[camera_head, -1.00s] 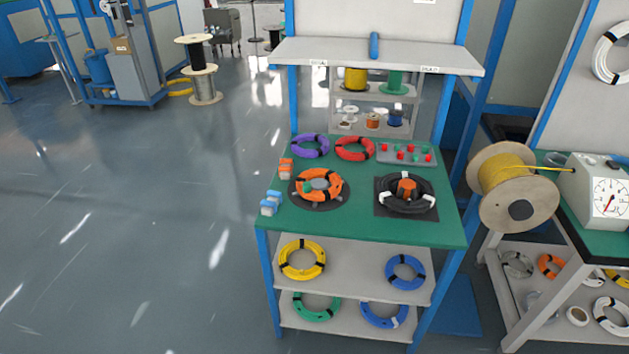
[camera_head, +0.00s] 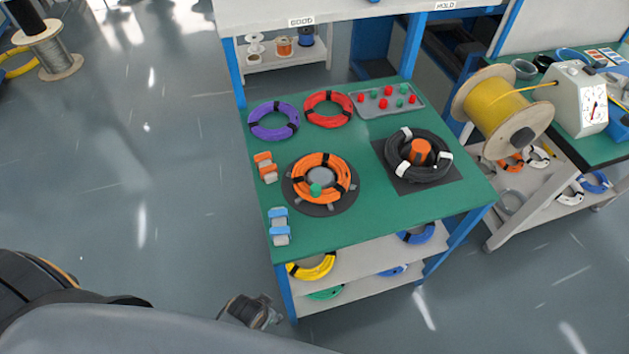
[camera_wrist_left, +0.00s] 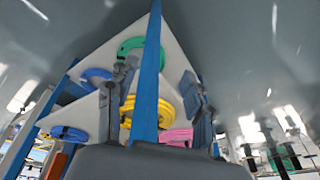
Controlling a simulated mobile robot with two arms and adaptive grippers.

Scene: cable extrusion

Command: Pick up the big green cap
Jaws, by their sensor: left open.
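A green cap (camera_head: 316,189) shows at the front of the grey hub inside the orange coil (camera_head: 322,160) on the green table. Smaller green and red caps lie in a grey tray (camera_head: 410,100) at the table's back right. I cannot tell for sure which is the big green cap. My left gripper (camera_head: 252,311) is low, in front of the table's left leg and well away from the caps. In the left wrist view my left gripper (camera_wrist_left: 158,100) is open with nothing between its fingers, facing the blue leg and lower shelves. My right gripper is not in view.
A black coil with an orange hub (camera_head: 420,152) sits on the table's right. Purple (camera_head: 274,120) and red (camera_head: 328,108) coils lie at the back. Orange (camera_head: 265,167) and blue (camera_head: 279,226) connectors line the left edge. A cable reel (camera_head: 500,108) stands right.

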